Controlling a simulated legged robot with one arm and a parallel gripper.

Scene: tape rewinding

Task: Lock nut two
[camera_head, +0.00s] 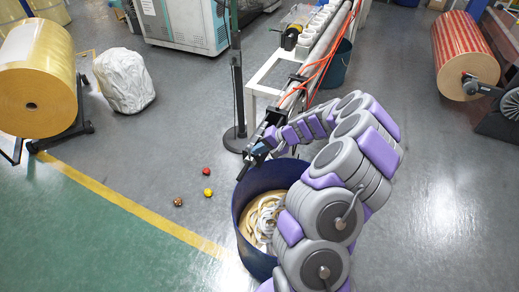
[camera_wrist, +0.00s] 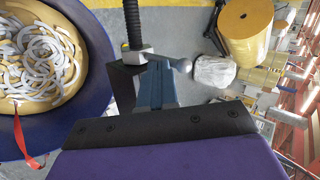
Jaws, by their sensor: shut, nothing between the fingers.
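A dark threaded rod (camera_wrist: 131,22) shows at the top of the wrist view. It ends in a metal nut-like piece (camera_wrist: 137,54) with a lever and a round ball tip at its right. My gripper (camera_wrist: 158,68) is shut, its blue fingers close beside the lever; I cannot tell whether they touch. In the head view my gripper (camera_head: 251,156) is at the near end of the machine's rail (camera_head: 301,92), above the bin. The nut is too small to make out there, and I cannot tell which numbered nut this is.
A dark blue bin (camera_head: 240,207) with tape rings stands below my arm; its rim (camera_wrist: 100,45) shows in the wrist view. Several small balls (camera_head: 207,192) lie on the floor. A white wrapped bundle (camera_head: 123,80) and a yellow roll (camera_head: 38,78) stand left.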

